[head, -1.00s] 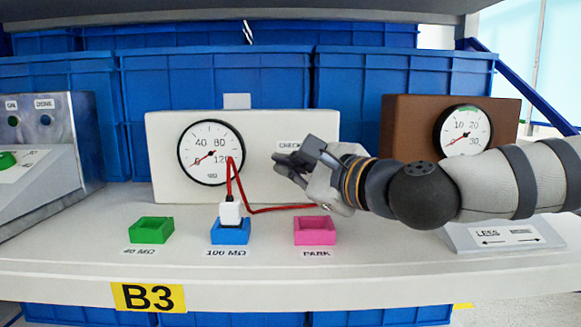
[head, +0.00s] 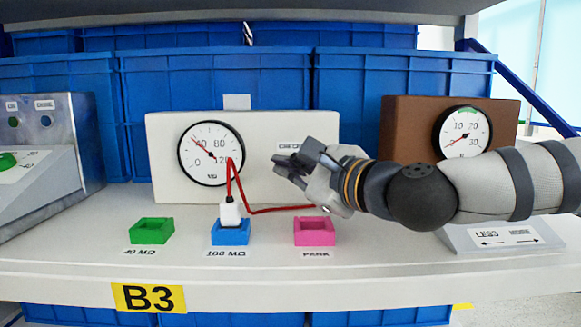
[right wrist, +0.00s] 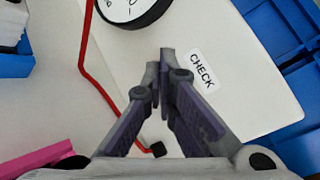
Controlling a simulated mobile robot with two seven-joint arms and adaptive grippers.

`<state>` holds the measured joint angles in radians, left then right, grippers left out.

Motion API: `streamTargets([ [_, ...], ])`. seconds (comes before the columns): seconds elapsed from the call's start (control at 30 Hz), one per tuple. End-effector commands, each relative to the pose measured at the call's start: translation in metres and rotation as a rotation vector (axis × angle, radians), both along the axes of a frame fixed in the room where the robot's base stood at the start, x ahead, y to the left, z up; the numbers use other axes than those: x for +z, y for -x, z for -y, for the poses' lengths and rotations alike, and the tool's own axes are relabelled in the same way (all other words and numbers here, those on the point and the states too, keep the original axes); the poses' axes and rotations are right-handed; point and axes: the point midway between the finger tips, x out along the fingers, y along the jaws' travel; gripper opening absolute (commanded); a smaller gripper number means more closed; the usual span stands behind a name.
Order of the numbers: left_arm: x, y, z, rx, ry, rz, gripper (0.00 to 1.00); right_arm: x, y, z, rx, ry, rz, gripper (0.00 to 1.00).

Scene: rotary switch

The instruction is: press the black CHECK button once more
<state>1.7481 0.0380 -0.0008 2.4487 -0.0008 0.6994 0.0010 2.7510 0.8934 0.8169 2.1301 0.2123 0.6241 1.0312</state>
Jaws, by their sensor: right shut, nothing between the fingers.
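The white panel (head: 262,132) carries a dial (head: 211,153) whose red needle points up-left, near 40. The CHECK label (right wrist: 202,70) is readable in the right wrist view. The black CHECK button itself is hidden behind my fingers in both views. My right gripper (head: 281,165) is shut and empty, its fingertips at the panel face just below the label; it also shows in the right wrist view (right wrist: 162,62). I cannot tell whether the tips touch the button. My left gripper is not in view.
A white plug (head: 231,213) on a red cord (head: 270,210) sits in the blue socket (head: 230,234). The green socket (head: 152,231) and pink socket (head: 315,231) are empty. A brown box (head: 404,127) with a gauge stands at right, behind my arm.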

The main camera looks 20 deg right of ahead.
Motion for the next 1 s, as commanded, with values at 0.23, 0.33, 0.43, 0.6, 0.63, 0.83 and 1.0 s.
streamTargets([
  [0.23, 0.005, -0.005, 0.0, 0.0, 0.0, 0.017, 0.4, 0.003, 0.011, -0.003, 0.0, -0.001, 0.003, 0.0],
  [0.33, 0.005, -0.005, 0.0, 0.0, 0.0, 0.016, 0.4, 0.001, 0.011, -0.003, -0.001, -0.001, 0.002, 0.0],
  [0.43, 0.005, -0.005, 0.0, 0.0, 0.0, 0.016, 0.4, 0.001, 0.011, -0.003, -0.001, -0.001, 0.002, 0.0],
  [0.6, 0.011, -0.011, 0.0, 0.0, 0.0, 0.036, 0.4, 0.004, 0.025, -0.007, 0.001, -0.001, 0.005, 0.0],
  [0.63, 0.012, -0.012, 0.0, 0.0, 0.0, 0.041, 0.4, 0.005, 0.028, -0.008, 0.001, 0.0, 0.006, 0.0],
  [0.83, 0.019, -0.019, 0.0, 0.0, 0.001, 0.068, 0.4, 0.006, 0.047, -0.013, 0.002, 0.0, 0.008, 0.0],
  [1.0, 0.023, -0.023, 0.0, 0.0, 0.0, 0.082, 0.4, 0.004, 0.058, -0.016, -0.001, 0.0, 0.006, 0.0],
])
